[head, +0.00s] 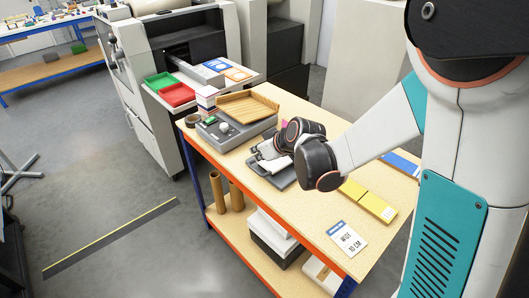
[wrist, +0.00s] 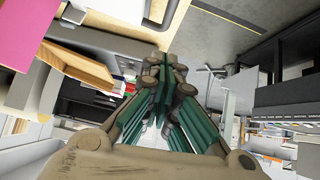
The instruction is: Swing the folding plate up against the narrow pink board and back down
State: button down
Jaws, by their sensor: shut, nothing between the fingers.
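A dark grey folding plate (head: 284,180) lies on the wooden workbench, partly hidden behind my wrist, so its exact tilt is hard to tell. A small bit of pink board (head: 284,124) shows just behind my arm. In the wrist view a large pink surface (wrist: 30,32) fills the upper left corner. My gripper (wrist: 168,78) is shut and empty, its green-padded fingers closed together at the tips. In the head view it is largely hidden by my wrist, over the bench near the plate. I cannot tell whether it touches the plate.
A grey device (head: 212,134) with a wooden tray (head: 250,106) on it stands left of my arm. The bench's front right is mostly clear.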

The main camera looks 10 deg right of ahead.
jog(key=f, duration=0.1)
jog(key=w+f, duration=0.1)
jog(key=a+f+b, duration=0.1)
jog(key=f, duration=0.1)
jog(key=shift+w, duration=0.35)
jog(key=shift+d+f, duration=0.15)
jog(key=shift+f, duration=0.7)
jog(key=f+b, duration=0.3)
jog(key=shift+s+a+b, duration=0.15)
jog(key=shift+a+b, duration=0.1)
jog(key=shift+b, duration=0.15)
jog(key=shift+r, duration=0.1)
jog(key=shift+r+p, duration=0.35)
jog(key=shift+p, duration=0.05)
jog(key=a+r+p+v, duration=0.1)
jog(key=p+v, duration=0.3)
jog(key=v, duration=0.8)
jog(key=shift+a+r, duration=0.45)
